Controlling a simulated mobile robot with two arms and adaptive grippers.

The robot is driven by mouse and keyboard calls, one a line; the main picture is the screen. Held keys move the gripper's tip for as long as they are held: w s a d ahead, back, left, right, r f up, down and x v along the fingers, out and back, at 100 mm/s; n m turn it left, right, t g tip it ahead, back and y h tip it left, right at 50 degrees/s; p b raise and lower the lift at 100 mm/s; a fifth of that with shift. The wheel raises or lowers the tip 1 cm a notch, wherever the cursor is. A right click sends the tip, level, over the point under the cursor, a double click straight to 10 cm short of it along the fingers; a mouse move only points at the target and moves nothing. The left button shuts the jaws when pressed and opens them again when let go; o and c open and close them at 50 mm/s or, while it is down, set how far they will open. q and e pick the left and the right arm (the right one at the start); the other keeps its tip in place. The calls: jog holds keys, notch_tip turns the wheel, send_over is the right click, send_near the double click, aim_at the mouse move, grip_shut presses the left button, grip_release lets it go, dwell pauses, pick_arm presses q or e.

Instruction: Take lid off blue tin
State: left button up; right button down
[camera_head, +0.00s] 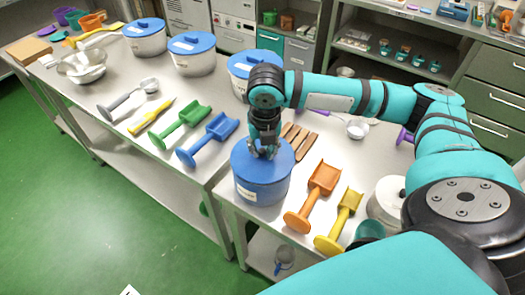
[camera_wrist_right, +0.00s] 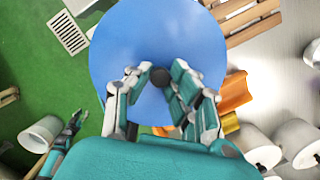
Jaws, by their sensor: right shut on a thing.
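The blue tin (camera_head: 262,190) stands upright near the left edge of the right-hand steel table. Its round blue lid (camera_head: 244,157) is on top, and I see no clear gap between lid and tin. My right gripper (camera_head: 264,148) points down onto the lid's middle. In the right wrist view the lid (camera_wrist_right: 150,35) fills the upper middle and hides the tin. My right gripper's fingers (camera_wrist_right: 158,76) are shut on the dark knob (camera_wrist_right: 151,78) of the lid. My left gripper (camera_wrist_right: 74,122) shows small at the lower left, clear of the tin; its opening is unclear.
Wooden slats (camera_head: 298,143) lie behind the tin. An orange scoop (camera_head: 314,195) and a yellow scoop (camera_head: 340,220) lie close to its right. A blue scoop (camera_head: 208,140) lies to its left across the table gap. White pots with blue lids (camera_head: 192,42) stand further back.

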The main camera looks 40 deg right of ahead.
notch_tip(320, 180, up, 2)
jog(key=shift+r, duration=0.15)
jog(key=s+a+r, duration=0.2)
jog(key=s+a, duration=0.1)
jog(key=a, duration=0.4)
jog(key=s+a+r+p, duration=0.1)
jog(key=s+a+r, duration=0.1)
jog(key=s+a, duration=0.2)
jog(key=shift+s+a+r, duration=0.15)
jog(key=shift+a+r, duration=0.25)
jog(key=shift+a, duration=1.2)
